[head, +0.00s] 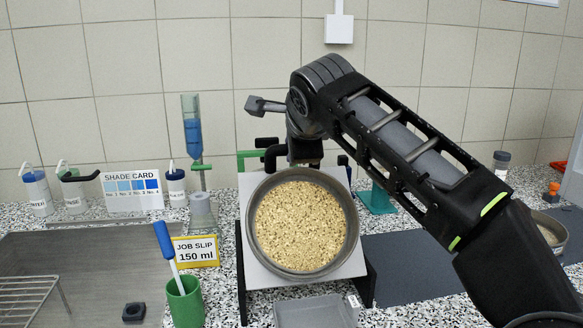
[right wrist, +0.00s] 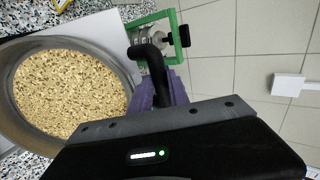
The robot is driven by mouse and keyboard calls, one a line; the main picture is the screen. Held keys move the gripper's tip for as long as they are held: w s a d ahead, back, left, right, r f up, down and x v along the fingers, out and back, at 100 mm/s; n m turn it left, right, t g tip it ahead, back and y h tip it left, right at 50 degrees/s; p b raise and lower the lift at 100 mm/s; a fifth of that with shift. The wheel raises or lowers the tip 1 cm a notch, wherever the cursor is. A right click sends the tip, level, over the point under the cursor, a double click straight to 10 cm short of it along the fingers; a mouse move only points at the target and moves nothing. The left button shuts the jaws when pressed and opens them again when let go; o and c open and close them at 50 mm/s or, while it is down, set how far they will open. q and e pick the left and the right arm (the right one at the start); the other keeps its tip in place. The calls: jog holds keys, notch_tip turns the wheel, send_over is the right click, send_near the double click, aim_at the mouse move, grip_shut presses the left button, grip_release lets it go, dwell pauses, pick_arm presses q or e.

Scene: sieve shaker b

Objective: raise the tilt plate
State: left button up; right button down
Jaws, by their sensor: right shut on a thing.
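The tilt plate (head: 338,268) is a white board under a round metal sieve (head: 353,235) full of tan grains, in the middle of the head view. The right wrist view also shows the sieve (right wrist: 128,62) and the white plate (right wrist: 92,35). My right gripper (head: 305,158) is at the plate's back edge, behind the sieve. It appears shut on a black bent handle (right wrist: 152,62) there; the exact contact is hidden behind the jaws. My left gripper is not in view.
A job slip (head: 197,251), a green cup (head: 185,300) with a blue-handled tool and a clear grey tray (head: 312,312) stand near the plate. A green stand (right wrist: 180,35) is close behind the handle. A tiled wall (head: 120,60) closes the back.

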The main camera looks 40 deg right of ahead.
jog(key=shift+s+a+r+b, duration=0.1)
jog(key=shift+s+r+b, duration=0.1)
jog(key=shift+s+b, duration=0.1)
jog(key=shift+r, duration=0.1)
jog(key=c, duration=1.5)
grip_release()
jog(key=shift+s+a, duration=0.1)
jog(key=shift+c, duration=0.2)
jog(key=v, duration=0.7)
jog(key=shift+s+a, duration=0.2)
jog(key=shift+s, duration=0.15)
jog(key=shift+r, duration=0.1)
